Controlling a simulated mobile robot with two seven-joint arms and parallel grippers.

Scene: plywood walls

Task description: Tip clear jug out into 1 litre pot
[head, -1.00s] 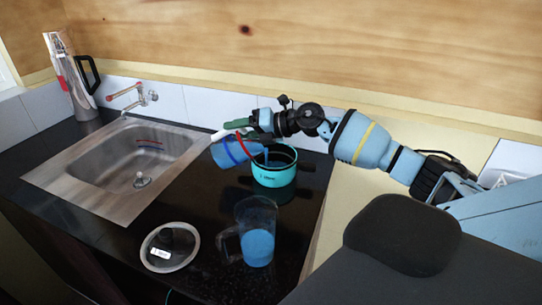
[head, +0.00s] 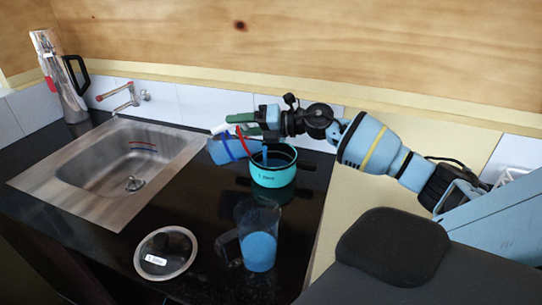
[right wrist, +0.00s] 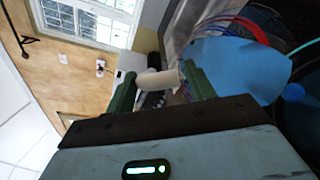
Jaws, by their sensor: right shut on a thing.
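The turquoise pot (head: 273,179), with small dark lettering, stands open on the black worktop. My right gripper (head: 262,121) is shut on the white handle of a jug (head: 226,151) that looks blue and has red and blue bands. The jug is tipped on its side, its mouth at the pot's left rim. A thin blue streak (head: 265,156) shows at the pot's mouth. In the right wrist view the green fingers grip the white handle (right wrist: 158,80), with the blue jug (right wrist: 235,65) beyond. The pot's inside is mostly hidden. My left gripper is out of view.
A see-through jug (head: 259,250) with blue contents and a dark handle stands upright in front of the pot. A glass lid (head: 166,254) lies to its left. A steel sink (head: 120,165), a tap (head: 130,97) and a tall metal flask (head: 60,80) are at left.

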